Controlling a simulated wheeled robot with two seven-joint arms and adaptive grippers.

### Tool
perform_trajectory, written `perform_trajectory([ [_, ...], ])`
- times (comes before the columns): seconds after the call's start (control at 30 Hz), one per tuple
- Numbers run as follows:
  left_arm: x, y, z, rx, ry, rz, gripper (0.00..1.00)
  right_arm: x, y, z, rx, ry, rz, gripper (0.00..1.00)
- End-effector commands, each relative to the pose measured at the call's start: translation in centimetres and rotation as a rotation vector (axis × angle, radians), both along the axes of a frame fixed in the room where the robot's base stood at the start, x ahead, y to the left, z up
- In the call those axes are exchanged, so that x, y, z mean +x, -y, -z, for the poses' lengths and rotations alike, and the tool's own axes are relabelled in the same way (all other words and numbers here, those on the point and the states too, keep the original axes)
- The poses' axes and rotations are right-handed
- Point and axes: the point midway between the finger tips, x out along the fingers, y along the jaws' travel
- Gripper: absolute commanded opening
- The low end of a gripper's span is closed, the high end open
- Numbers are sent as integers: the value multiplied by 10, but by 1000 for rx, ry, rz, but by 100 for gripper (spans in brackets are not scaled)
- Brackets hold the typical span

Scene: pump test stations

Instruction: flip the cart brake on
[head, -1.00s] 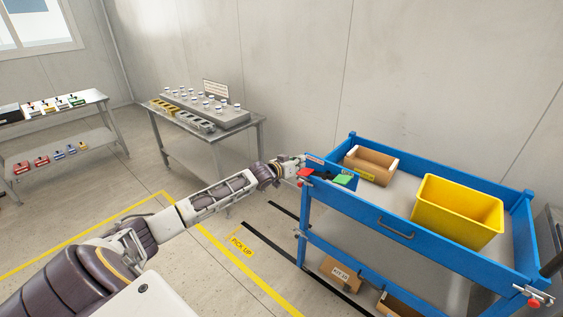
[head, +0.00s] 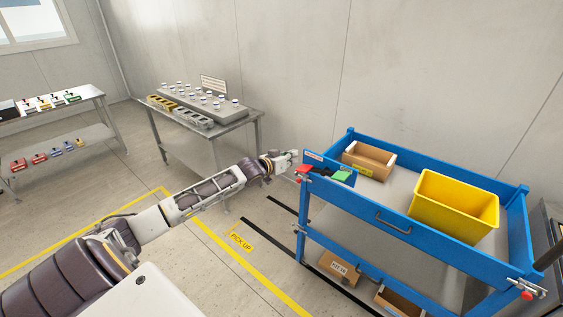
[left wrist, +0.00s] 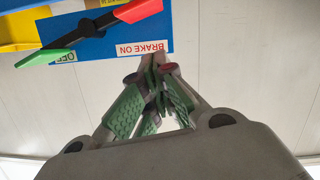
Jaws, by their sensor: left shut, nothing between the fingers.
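The blue cart (head: 345,199) stands at the right in the head view. Its brake panel (head: 315,158) is at the near left corner. The brake lever has a red end (head: 303,169), a black middle and a green end (head: 341,176). In the left wrist view the panel appears upside down: the red end (left wrist: 138,10) is at upper right, and the green end (left wrist: 45,57) partly covers an OFF label. My left gripper (head: 294,156) is shut and empty, just left of the panel. Its fingertips (left wrist: 160,62) appear beside the BRAKE ON label (left wrist: 145,48); contact cannot be told.
The cart carries a yellow bin (head: 452,207) and a cardboard box (head: 368,161); more boxes (head: 338,268) are on its lower shelf. A metal table (head: 240,115) with a grey rack stands behind my arm. Floor left of the cart is open, with a PICK UP marking (head: 241,241).

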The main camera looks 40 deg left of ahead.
Motion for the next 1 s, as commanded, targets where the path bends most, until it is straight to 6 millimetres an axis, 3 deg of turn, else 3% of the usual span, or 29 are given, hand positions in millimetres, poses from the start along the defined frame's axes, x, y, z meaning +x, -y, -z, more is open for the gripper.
perform_trajectory([
  [1.0, -51, -7, -12, 1, -2, 1, 0, -3, -9, 3, 9, -4, 0, 40],
])
